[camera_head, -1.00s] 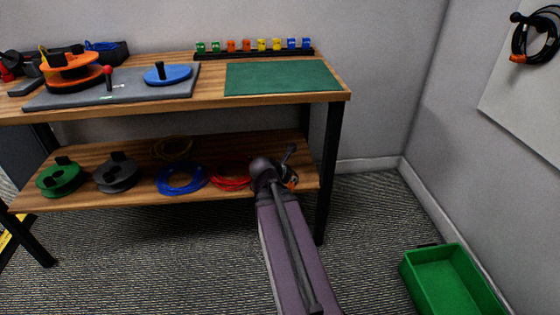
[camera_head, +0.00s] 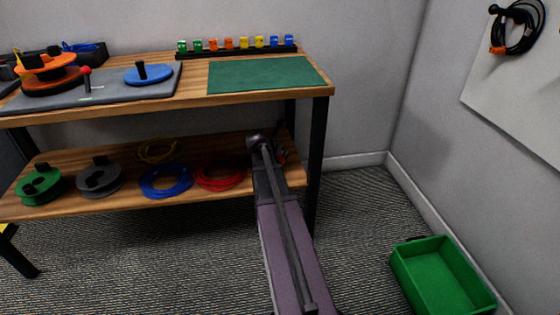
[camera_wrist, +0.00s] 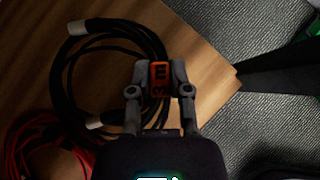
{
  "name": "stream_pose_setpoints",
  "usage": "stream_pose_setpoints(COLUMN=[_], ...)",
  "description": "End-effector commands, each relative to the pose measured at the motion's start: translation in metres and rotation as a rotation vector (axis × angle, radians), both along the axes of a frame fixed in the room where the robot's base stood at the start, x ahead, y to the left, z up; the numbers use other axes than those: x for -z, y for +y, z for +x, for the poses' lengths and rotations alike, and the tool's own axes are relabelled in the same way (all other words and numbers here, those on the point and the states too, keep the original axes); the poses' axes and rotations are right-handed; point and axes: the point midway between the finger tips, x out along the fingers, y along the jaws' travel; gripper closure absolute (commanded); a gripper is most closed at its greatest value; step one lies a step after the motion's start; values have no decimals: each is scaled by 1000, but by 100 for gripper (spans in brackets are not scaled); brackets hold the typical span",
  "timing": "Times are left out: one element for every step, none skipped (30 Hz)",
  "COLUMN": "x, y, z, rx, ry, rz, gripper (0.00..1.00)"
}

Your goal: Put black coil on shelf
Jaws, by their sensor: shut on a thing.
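The black coil (camera_wrist: 72,62), with an orange tag marked "3 m" and pale ties, is in my gripper (camera_wrist: 158,78) in the wrist view. The fingers are closed on the coil at its tag. The coil is over the wooden lower shelf (camera_wrist: 205,90); I cannot tell whether it touches the boards. In the head view my arm reaches over the right end of the lower shelf (camera_head: 215,202), and the gripper and coil there are mostly hidden behind my arm.
A red coil (camera_head: 220,178) lies just left of my arm. A blue coil (camera_head: 165,183), yellow coil (camera_head: 157,150), grey reel (camera_head: 100,180) and green reel (camera_head: 40,187) are farther left. The table top (camera_head: 325,90) overhangs. Another black cable (camera_head: 515,30) hangs on the wall. A green bin (camera_head: 440,275) stands right.

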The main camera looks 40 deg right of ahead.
Motion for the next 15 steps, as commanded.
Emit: stream_pose_setpoints(x=[0, 0, 0, 0, 0, 0, 0, 0, 0, 0, 0, 1, 2, 3, 5], y=[-2, -2, -2, -2, -2, -2, -2, -2, -2, -2, -2, -1, -1, -1, -1], z=[2, 2, 2, 2, 2, 2, 2, 2, 2, 2, 2, 2, 2, 2, 2], rx=[0, -1, -1, -1, -1, -1, -1, -1, -1, -1, -1, -1, -1, -1, -1], ry=[0, -1, -1, -1, -1, -1, -1, -1, -1, -1, -1, -1, -1, -1, -1], rz=[0, 0, 0, 0, 0, 0, 0, 0, 0, 0, 0, 0, 0, 0, 0], gripper=[100, 100, 100, 100, 100, 100, 100, 100, 100, 100, 100, 100, 100, 100, 100])
